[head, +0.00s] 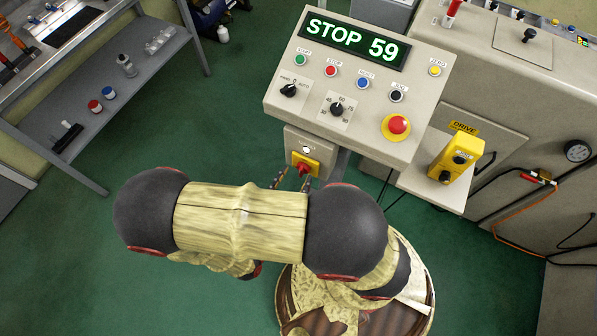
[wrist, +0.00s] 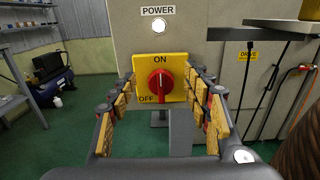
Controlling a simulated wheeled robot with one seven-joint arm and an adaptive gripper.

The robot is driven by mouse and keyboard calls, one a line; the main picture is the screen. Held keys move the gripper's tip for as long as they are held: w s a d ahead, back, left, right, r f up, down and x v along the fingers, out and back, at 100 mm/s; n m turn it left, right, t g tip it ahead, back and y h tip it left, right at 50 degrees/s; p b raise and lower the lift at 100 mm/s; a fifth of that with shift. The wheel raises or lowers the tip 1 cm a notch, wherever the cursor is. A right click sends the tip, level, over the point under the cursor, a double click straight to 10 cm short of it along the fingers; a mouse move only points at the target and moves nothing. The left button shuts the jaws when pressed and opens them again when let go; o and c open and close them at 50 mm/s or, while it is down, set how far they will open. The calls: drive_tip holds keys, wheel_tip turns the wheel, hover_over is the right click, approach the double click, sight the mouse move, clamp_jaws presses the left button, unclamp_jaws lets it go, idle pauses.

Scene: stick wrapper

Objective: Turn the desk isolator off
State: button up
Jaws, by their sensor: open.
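The desk isolator (head: 305,163) is a yellow plate with a red rotary handle, on the box below the sloped control desk (head: 360,150). In the wrist view the isolator (wrist: 177,72) fills the middle, with ON at its top and OFF at its lower left. Its red handle (wrist: 160,85) stands upright, in line with ON. My gripper (wrist: 163,84) is open, one finger to each side of the handle, and I see no contact. In the head view my gripper (head: 292,182) is just below the isolator, mostly hidden by my arm.
A pale round lamp (wrist: 158,25) marked POWER is above the isolator. The desk display (head: 352,41) reads STOP 59. A red emergency button (head: 397,125) and a yellow pendant (head: 456,158) are to the right. Green floor is open to the left.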

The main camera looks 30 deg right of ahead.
sight(302, 170)
drive_tip(key=shift+x, duration=1.35)
drive_tip(key=shift+c, duration=0.2)
drive_tip(key=c, duration=1.1)
drive_tip(key=shift+c, duration=0.7)
